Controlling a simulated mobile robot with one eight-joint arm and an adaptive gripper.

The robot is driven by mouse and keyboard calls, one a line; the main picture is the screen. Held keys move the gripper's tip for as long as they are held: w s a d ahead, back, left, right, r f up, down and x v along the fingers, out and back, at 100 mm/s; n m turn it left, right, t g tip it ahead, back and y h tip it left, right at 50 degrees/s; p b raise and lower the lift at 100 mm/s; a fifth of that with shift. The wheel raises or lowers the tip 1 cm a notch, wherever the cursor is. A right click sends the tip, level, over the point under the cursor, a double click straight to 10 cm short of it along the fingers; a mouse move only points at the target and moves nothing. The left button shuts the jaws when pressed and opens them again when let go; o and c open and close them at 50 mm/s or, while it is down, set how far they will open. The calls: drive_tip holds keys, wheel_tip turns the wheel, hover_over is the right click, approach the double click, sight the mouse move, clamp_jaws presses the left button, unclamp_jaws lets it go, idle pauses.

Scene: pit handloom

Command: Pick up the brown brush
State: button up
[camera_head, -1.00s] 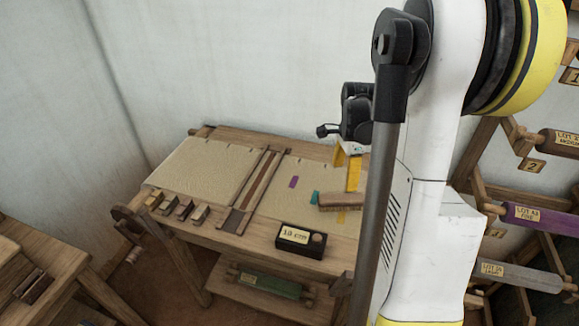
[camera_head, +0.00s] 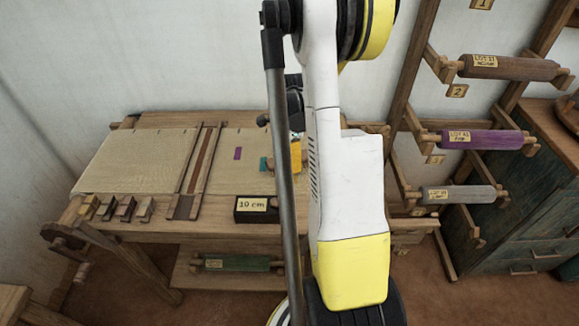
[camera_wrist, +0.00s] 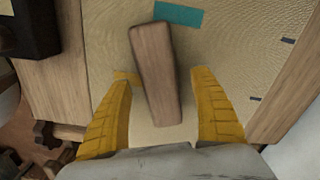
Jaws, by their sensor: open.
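The brown brush shows in the wrist view (camera_wrist: 157,75) as a long wooden block, slightly tilted, lying on the pale woven cloth (camera_wrist: 230,45). My gripper (camera_wrist: 163,78) is open, with one yellow finger on each side of the brush's near part. Gaps show between the brush and both fingers, and I cannot tell how far above the cloth the fingertips are. In the head view my arm hides most of the brush, and a yellow finger of my gripper (camera_head: 296,155) shows beside my arm, over the loom's right part.
A teal patch (camera_wrist: 178,14) lies just beyond the brush. A black box marked 10 cm (camera_head: 256,209) stands at the loom's front edge. Several small blocks (camera_head: 117,208) sit at the front left. A rack with labelled rolls (camera_head: 485,139) stands at the right.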

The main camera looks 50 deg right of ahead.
drive_tip(key=shift+f, duration=0.5)
drive_tip(key=shift+r, duration=0.1)
drive_tip(key=c, duration=1.3)
drive_tip(key=shift+c, duration=0.2)
drive_tip(key=shift+r+p, duration=0.3)
drive_tip(key=shift+r, duration=0.25)
drive_tip(key=r, duration=0.1)
drive_tip(key=r+p, duration=0.2)
drive_tip(key=r, duration=0.1)
drive_tip(key=shift+s+d, duration=0.2)
drive_tip(key=shift+d, duration=0.15)
drive_tip(key=s+d+r+p, duration=0.3)
drive_tip(key=s+d+r, duration=0.2)
drive_tip(key=d, duration=0.4)
drive_tip(key=shift+d+r, duration=0.3)
drive_tip(key=shift+r, duration=0.15)
